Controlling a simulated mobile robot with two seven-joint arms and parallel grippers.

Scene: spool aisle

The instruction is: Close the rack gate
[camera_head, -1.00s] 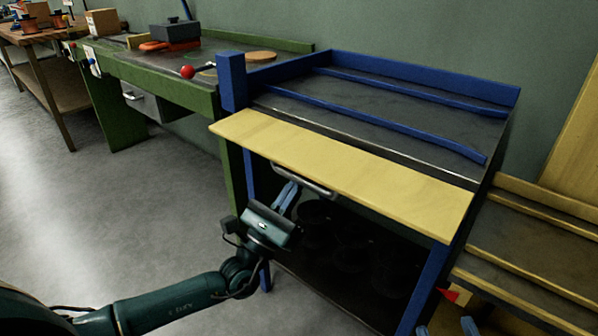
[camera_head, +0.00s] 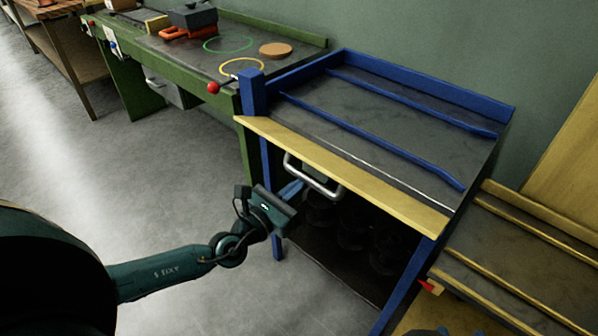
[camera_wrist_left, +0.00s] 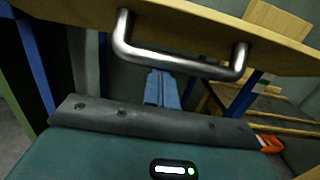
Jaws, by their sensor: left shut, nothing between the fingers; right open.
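The rack gate (camera_head: 345,175) is a pale wooden panel along the front edge of the blue-framed rack (camera_head: 385,120). It tilts and shows as a narrow strip in the head view. Its silver bar handle (camera_head: 314,180) is on the outer, lower face; the gate (camera_wrist_left: 200,25) and handle (camera_wrist_left: 180,62) fill the top of the left wrist view. My left gripper (camera_head: 292,190) is shut and empty, its blue fingers (camera_wrist_left: 161,88) below the handle; I cannot tell whether they touch the gate. Only blue tips of my right gripper (camera_head: 440,331) show at the bottom edge, open.
A green workbench (camera_head: 180,45) with a red-knobbed lever (camera_head: 214,88) stands left of the rack. Dark spools (camera_head: 355,225) sit in shadow on the lower shelf. A wooden rack (camera_head: 520,245) stands close on the right. The floor at left is clear.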

